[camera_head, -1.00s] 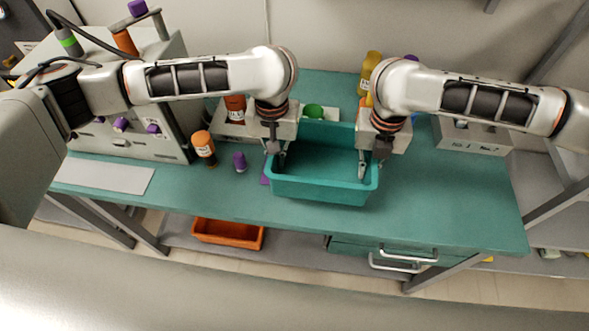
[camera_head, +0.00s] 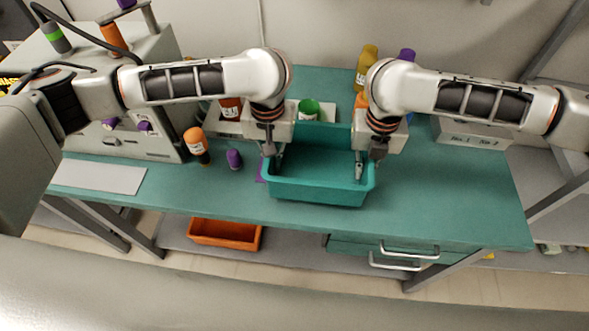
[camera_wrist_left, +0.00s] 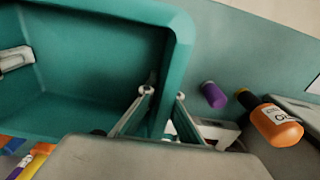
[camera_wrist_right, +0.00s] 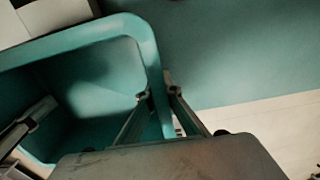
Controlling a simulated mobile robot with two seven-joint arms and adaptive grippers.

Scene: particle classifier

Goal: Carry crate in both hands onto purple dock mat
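The teal crate (camera_head: 318,190) is upright over the green bench, empty as far as I see. My left gripper (camera_head: 270,166) is at its left wall and my right gripper (camera_head: 367,170) at its right wall. In the left wrist view, the fingers (camera_wrist_left: 163,94) straddle the crate wall closely. In the right wrist view, the fingers (camera_wrist_right: 159,93) do the same. I cannot tell whether the crate touches the bench.
A grey machine (camera_head: 125,120) fills the left.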

